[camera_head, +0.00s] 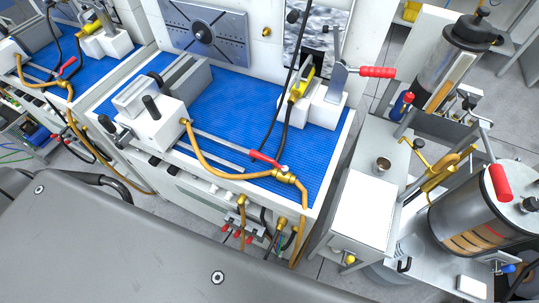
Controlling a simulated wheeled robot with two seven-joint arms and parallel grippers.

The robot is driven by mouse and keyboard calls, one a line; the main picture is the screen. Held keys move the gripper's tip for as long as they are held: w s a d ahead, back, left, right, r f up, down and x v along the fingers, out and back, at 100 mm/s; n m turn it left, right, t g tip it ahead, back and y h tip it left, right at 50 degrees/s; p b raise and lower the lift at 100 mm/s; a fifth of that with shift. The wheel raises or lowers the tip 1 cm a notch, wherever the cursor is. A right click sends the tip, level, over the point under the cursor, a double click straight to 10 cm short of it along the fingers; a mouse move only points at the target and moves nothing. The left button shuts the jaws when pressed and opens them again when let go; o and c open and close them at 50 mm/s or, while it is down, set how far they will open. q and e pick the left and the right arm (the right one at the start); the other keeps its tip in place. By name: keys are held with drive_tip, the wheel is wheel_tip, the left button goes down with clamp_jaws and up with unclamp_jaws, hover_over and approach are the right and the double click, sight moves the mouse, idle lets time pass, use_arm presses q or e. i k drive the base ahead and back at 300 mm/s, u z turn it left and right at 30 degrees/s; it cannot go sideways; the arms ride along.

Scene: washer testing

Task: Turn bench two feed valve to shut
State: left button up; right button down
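A brass feed valve (285,174) with a red lever (264,158) sits at the front right edge of the middle blue-topped bench (235,115). Its lever points left and slightly away from me, above the brass hose (215,172). I cannot tell from this view whether the valve is open or shut. A similar red-lever valve (67,67) is on the left bench (35,62). No label shows which bench is bench two. Neither of my grippers is in view.
A white vise-like fixture (158,122) and a clamp with a red handle (376,72) stand on the middle bench. Hoses and small valves hang below its front. A white side cabinet (365,208) and metal tanks (480,215) stand to the right.

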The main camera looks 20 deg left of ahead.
sight(254, 153)
drive_tip(key=z, duration=0.3)
drive_tip(key=k, duration=0.65)
drive_tip(key=z, duration=0.5)
